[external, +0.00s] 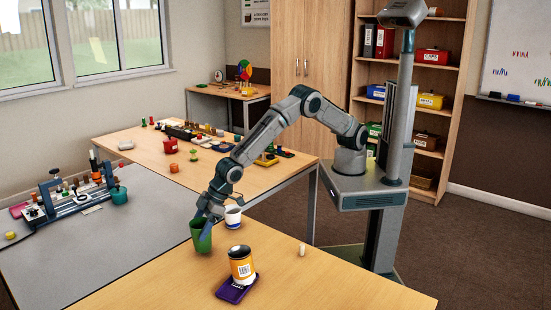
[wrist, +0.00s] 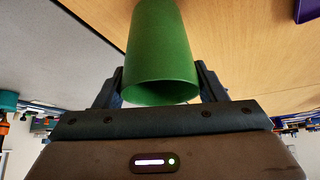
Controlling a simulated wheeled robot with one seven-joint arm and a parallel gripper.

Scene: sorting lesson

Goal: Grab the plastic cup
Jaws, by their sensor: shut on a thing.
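A green cup (external: 201,241) is at the left part of the near wooden table in the external view. My gripper (external: 206,226) reaches down to it and is shut on it. In the wrist view, the green cup (wrist: 160,55) sits between the two dark fingers of my gripper (wrist: 160,85), one on each side. Its open rim faces the wrist camera. I cannot tell whether its base touches the table.
A white cup (external: 233,217) stands just right of the green cup. An orange-labelled jar (external: 241,265) stands on a purple item (external: 236,289) closer to the camera. A small beige piece (external: 301,249) stands further right. The near table's (external: 340,285) right side is clear.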

